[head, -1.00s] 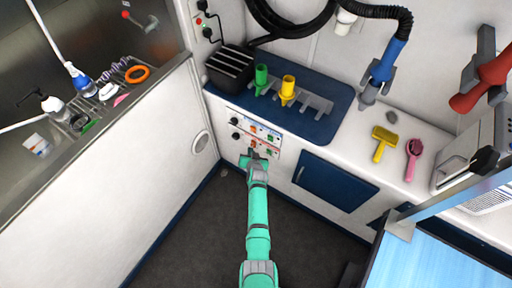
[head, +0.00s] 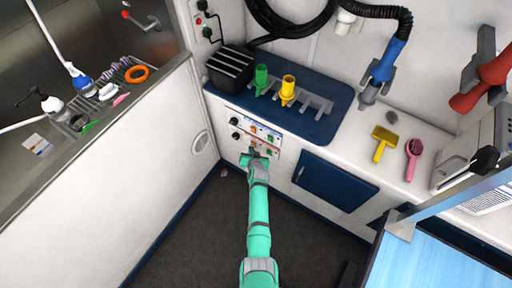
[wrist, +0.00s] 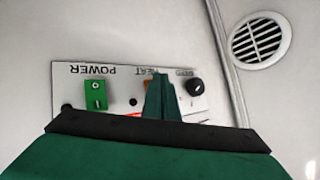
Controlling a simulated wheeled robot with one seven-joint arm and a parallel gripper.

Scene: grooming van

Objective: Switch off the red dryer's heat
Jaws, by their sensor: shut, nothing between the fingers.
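The red dryer (head: 482,80) hangs in a grey holder at the right of the head view. The control panel (head: 276,143) on the white cabinet front has an upper and a lower row of controls. My gripper (head: 252,154) is shut and empty at the lower row. In the wrist view the row is upside down, with a green POWER rocker (wrist: 96,94), an orange HEAT switch (wrist: 148,87) and a black knob (wrist: 195,87). My gripper's fingers (wrist: 160,82) cover most of the HEAT switch, so I cannot tell its position or whether they touch it.
A blue dryer (head: 385,68) hangs at the back wall. Green (head: 261,79) and yellow (head: 288,89) nozzles stand on the blue mat (head: 325,128). Yellow (head: 384,140) and pink (head: 413,155) brushes lie on the counter. A blue table (head: 435,262) is at lower right. The floor around my arm is clear.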

